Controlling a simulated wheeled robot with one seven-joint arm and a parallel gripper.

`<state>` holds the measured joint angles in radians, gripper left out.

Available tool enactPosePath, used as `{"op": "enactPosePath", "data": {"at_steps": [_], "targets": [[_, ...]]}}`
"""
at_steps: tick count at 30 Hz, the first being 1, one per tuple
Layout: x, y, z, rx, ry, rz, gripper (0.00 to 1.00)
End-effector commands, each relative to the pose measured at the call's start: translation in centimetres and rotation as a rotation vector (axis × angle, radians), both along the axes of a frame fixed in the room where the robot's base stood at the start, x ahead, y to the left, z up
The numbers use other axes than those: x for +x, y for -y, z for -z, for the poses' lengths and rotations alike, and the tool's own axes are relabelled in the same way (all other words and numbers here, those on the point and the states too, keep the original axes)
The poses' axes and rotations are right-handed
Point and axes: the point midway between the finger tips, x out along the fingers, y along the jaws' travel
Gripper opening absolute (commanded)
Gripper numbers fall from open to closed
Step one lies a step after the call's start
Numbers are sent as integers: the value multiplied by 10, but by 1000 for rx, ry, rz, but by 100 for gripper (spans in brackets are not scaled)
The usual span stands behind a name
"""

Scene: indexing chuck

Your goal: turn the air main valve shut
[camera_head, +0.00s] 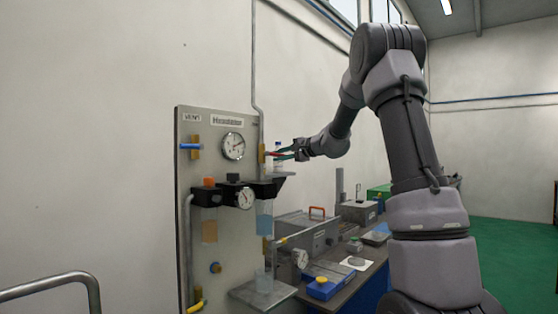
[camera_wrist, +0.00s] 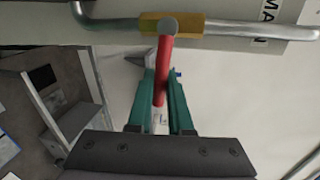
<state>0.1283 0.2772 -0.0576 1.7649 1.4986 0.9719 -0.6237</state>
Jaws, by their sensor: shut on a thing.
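The air main valve has a brass body (camera_wrist: 172,24) on a grey metal pipe (camera_wrist: 112,27), with a red lever (camera_wrist: 165,62). In the wrist view the lever stands about square to the pipe and points towards my gripper (camera_wrist: 162,82). My two teal fingers lie on either side of the lever and are shut on it. In the head view the brass body (camera_head: 262,155) is at the panel's right edge, and my gripper (camera_head: 284,154) reaches it from the right. The lever's outer end is partly hidden between my fingers.
The panel (camera_head: 232,200) carries a gauge (camera_head: 233,146), a blue-handled vent valve (camera_head: 196,147) and filter bowls (camera_head: 264,222) below my gripper. A bench with grey machines (camera_head: 308,232) stands under my arm. A bent rail (camera_head: 50,286) is at the lower left.

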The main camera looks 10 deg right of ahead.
Motion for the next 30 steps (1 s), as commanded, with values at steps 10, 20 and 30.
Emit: {"op": "enactPosePath", "data": {"at_steps": [10,20,30], "targets": [[0,1,-6,-83,60,1,0],[0,1,-7,-89,65,1,0],[0,0,-7,-88,65,1,48]]}}
